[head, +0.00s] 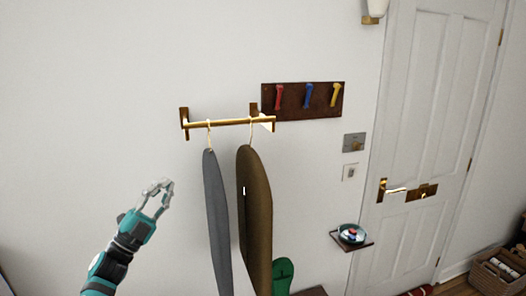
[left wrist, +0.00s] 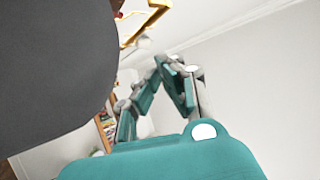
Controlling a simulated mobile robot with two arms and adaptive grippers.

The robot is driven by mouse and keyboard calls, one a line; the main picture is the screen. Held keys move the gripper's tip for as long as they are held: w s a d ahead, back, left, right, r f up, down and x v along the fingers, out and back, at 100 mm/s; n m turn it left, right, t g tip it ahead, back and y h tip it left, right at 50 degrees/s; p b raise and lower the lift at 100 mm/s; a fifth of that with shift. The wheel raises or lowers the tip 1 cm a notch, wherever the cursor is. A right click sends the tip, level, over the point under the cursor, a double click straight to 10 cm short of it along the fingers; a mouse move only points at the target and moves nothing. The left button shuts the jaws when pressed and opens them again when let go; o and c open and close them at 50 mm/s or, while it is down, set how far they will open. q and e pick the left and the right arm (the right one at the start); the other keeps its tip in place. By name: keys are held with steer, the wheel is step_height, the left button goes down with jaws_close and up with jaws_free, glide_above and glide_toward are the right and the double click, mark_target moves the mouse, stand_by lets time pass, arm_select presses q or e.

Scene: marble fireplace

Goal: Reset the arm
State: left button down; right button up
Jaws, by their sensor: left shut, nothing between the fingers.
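My left gripper (head: 160,196) is in the lower left of the head view. My own teal arm parts fill the middle and bottom there; the fingertips do not show in that view. My right gripper is not in view.
A small shelf (head: 350,242) holds a dish. A white door (head: 420,140) and basket (head: 497,270) stand right. Wall space left is clear.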

arm_select(q)
steer(key=w+a+f+n+y, duration=0.8)
steer(key=a+f+n+y, duration=0.35)
steer(key=n+y, duration=0.6)
steer(key=s+d+f+g+b, duration=0.15)
steer(key=s+f, duration=0.25)
steer(key=f, duration=0.9)
steer(key=s+f+n+g+b, duration=0.1)
steer(key=s+f+g+b, duration=0.15)
steer(key=f, duration=1.05)
steer(key=s+d+f+g+b, duration=0.1)
steer(key=s+f+g, duration=0.25)
steer(key=f, duration=0.95)
steer(key=s+d+f+g+b, duration=0.2)
steer(key=s+f+g, duration=0.1)
steer(key=s+f, duration=1.05)
steer(key=s+d+f+g+b, duration=0.2)
steer(key=s+f+g, duration=0.1)
steer(key=s+f, duration=1.05)
steer(key=s+d+f+g+b, duration=0.1)
steer(key=s+f, duration=0.3)
steer(key=s, duration=0.6)
steer(key=s+d+f+g+h+b, duration=0.1)
steer(key=s+f, duration=0.4)
steer(key=s, duration=0.5)
steer(key=s+d+f+g+b, duration=0.1)
steer(key=s+d+f+g, duration=0.2)
steer(key=s, duration=0.7)
steer(key=shift+s+f, duration=0.15)
steer(key=shift+f, duration=0.65)
